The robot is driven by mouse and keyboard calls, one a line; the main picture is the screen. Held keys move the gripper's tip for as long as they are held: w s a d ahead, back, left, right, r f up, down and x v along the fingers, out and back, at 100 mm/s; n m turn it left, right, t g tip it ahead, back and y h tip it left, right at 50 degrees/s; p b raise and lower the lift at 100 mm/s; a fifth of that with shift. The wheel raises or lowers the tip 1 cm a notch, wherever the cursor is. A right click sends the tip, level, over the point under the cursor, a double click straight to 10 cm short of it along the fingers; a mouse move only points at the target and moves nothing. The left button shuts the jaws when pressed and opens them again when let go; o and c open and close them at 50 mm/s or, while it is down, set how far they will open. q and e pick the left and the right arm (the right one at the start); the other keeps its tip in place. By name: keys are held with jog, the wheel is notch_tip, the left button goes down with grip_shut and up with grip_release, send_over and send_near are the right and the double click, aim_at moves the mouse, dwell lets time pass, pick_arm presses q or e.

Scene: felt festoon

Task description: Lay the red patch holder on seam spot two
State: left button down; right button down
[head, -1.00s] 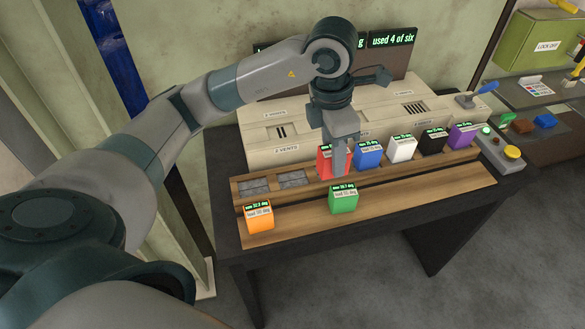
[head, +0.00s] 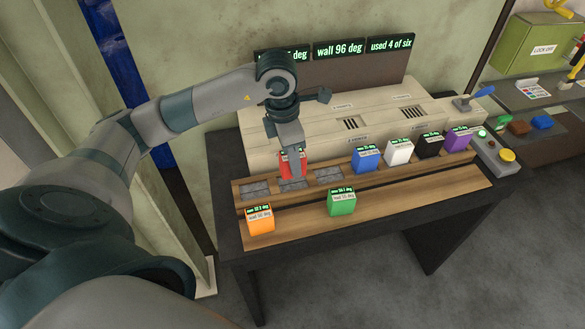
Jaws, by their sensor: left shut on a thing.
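The red patch holder (head: 285,166) is upright at the back wooden rail (head: 237,187), at or just above the second grey pad (head: 293,184) from the left. I cannot tell whether it touches the pad. My left gripper (head: 292,152) comes down from above, is shut on the red holder and hides part of it. Bare grey pads show on either side, the first (head: 255,190) at left and the third (head: 328,174) at right. My right gripper is out of view.
Blue (head: 366,160), white (head: 399,152), black (head: 431,146) and purple (head: 457,140) holders stand along the rail to the right. Orange (head: 260,220) and green (head: 342,202) holders stand on the front ledge. A pale vented housing (head: 350,122) rises behind.

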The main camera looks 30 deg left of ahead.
pick_arm(q)
jog(key=shift+f+p, duration=0.85)
jog(key=shift+f, duration=1.15)
jog(key=shift+f, duration=0.1)
jog(key=shift+f, duration=0.1)
jog(key=c, duration=1.3)
grip_release()
